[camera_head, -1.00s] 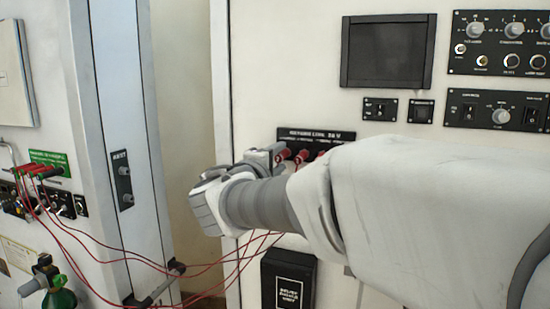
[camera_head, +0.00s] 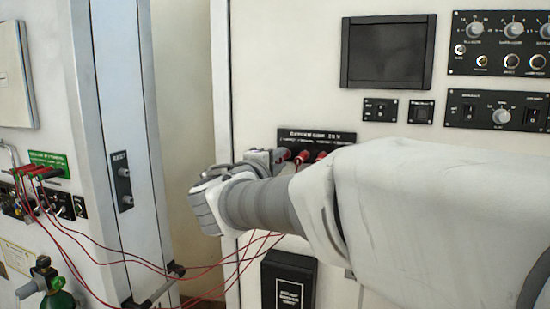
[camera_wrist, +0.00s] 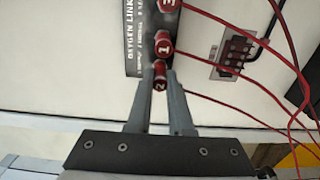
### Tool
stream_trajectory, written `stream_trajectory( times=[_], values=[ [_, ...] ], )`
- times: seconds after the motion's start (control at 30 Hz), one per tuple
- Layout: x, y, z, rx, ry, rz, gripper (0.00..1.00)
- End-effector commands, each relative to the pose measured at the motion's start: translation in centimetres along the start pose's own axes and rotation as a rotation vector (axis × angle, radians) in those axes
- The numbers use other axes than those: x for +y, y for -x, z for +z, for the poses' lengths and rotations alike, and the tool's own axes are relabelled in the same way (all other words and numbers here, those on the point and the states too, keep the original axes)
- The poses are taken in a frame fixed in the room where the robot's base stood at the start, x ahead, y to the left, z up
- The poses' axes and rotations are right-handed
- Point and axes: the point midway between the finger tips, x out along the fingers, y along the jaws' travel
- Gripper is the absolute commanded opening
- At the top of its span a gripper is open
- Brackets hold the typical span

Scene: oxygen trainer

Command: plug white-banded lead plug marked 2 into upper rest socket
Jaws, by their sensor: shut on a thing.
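My gripper (camera_wrist: 161,84) is shut on a red plug marked 2 (camera_wrist: 159,77), at the lower end of the black link panel (camera_wrist: 139,40) in the wrist view. I cannot tell how deep the plug sits there, and no white band shows clearly. In the head view my gripper (camera_head: 272,157) is at the left end of this panel (camera_head: 315,137), and my arm hides part of it. The upper rest socket (camera_head: 123,171) is on a small dark plate (camera_head: 121,182) on the post at the left, with another socket below it. It looks empty.
Red plugs marked 1 (camera_wrist: 163,47) and 3 (camera_wrist: 168,4) stand beside the held plug. Red leads (camera_head: 150,262) sag across the gap to several red plugs (camera_head: 38,171) at the left. A green cylinder (camera_head: 58,300) stands low left. A grab bar (camera_head: 155,288) sticks out below the rest plate.

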Motion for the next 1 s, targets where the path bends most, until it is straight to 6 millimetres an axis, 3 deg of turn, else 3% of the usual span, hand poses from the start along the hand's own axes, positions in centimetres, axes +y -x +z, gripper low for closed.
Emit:
stream_trajectory(
  times=[1.0],
  values=[
    [0.0, 3.7, 0.0, 0.001, -0.001, 0.001, 0.00]
  ],
)
